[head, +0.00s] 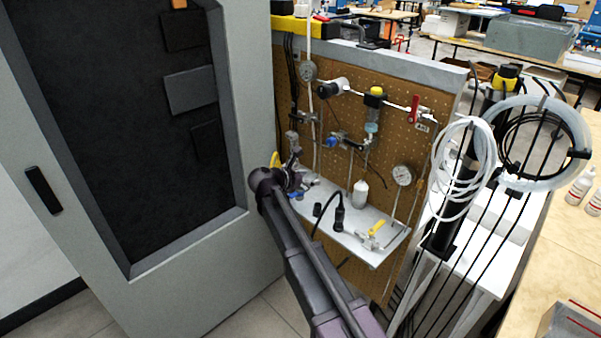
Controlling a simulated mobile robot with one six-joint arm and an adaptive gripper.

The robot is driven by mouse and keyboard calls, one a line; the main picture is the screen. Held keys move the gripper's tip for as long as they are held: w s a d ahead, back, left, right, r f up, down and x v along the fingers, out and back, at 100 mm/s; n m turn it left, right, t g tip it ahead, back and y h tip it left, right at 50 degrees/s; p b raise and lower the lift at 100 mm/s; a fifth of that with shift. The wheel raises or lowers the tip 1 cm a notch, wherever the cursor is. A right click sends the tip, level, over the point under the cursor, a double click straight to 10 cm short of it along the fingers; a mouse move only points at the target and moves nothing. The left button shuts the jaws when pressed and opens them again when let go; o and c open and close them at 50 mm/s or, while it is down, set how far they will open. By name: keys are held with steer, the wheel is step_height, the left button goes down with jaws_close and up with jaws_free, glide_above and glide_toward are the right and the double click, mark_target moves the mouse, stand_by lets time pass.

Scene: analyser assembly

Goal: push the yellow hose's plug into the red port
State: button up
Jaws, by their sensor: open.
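My arm reaches up from the bottom to the left end of the small shelf on the pegboard. My gripper (299,182) is small and partly hidden by my own wrist; it is open, in front of the fittings there. A short yellow curve (275,160), which looks like part of the yellow hose, shows just above my wrist at the panel's left edge. Its plug is not distinguishable. I cannot make out the red port; it may be hidden behind my wrist. Whether the gripper touches the hose cannot be told.
The white shelf (386,245) holds a black fitting, a white bottle (360,192) and a yellow-handled valve (376,228). A gauge (402,175) and red-handled valve (415,108) are on the pegboard (345,128). A grey cabinet (200,290) stands close left; coiled tubing (468,128) hangs right.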

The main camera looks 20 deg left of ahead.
steer(key=shift+s+d+f+b, duration=0.25)
steer(key=shift+s+d+f, duration=0.05)
steer(key=shift+d, duration=0.35)
steer(key=shift+s+d+f+b, duration=0.2)
steer(key=shift+s+d+f, duration=0.1)
steer(key=shift+d, duration=0.4)
steer(key=shift+s+d+f+b, duration=0.25)
steer(key=shift+s+d+f, duration=0.05)
steer(key=shift+d, duration=0.35)
steer(key=shift+s, duration=0.1)
